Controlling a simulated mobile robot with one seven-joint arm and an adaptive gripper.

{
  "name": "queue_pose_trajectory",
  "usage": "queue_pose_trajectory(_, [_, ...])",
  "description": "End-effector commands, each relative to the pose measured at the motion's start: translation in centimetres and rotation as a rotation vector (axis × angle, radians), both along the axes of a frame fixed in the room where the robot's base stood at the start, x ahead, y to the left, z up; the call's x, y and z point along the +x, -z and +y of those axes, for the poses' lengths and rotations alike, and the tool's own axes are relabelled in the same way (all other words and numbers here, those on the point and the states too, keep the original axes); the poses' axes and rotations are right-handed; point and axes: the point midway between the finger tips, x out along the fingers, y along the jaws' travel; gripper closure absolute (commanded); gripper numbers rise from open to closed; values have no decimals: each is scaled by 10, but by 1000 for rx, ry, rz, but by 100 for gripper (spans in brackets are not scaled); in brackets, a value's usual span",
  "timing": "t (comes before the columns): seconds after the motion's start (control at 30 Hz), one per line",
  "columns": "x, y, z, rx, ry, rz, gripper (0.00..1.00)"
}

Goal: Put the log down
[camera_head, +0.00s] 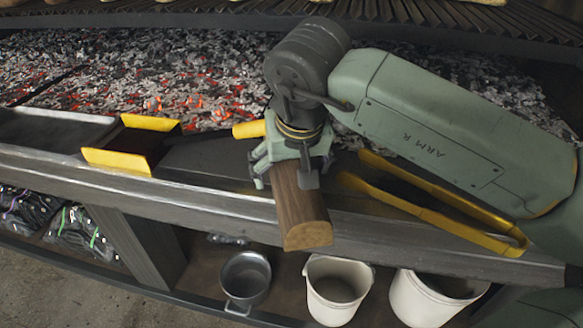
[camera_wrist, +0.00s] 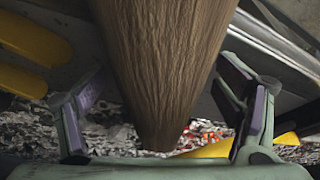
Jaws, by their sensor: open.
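The log (camera_head: 303,215) is a brown split piece of wood with a pale cut end. In the head view it lies across the counter ledge, with its near end at or over the front edge. My gripper (camera_head: 290,168) is above and around its upper part. In the wrist view, the log (camera_wrist: 165,60) runs between the two fingers of my gripper (camera_wrist: 160,85). The fingers are open, with gaps showing on both sides of the log. The log's far end is hidden under the gripper in the head view; its exact contact with the ledge is hard to see.
Glowing embers (camera_head: 190,95) lie behind the ledge (camera_head: 215,192). A yellow-sided scoop (camera_head: 118,160) is to the left, yellow tongs (camera_head: 455,222) to the right. Below the front edge stand a metal pot (camera_head: 246,277) and two white buckets, one beneath the log (camera_head: 335,302) and one farther right (camera_head: 425,305).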

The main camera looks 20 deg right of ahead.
Motion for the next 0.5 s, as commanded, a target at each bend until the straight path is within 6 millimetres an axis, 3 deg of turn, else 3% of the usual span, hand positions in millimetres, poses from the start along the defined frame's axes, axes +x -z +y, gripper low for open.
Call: queue_pose_trajectory(0.5, [0,5,0,1,0,0,16])
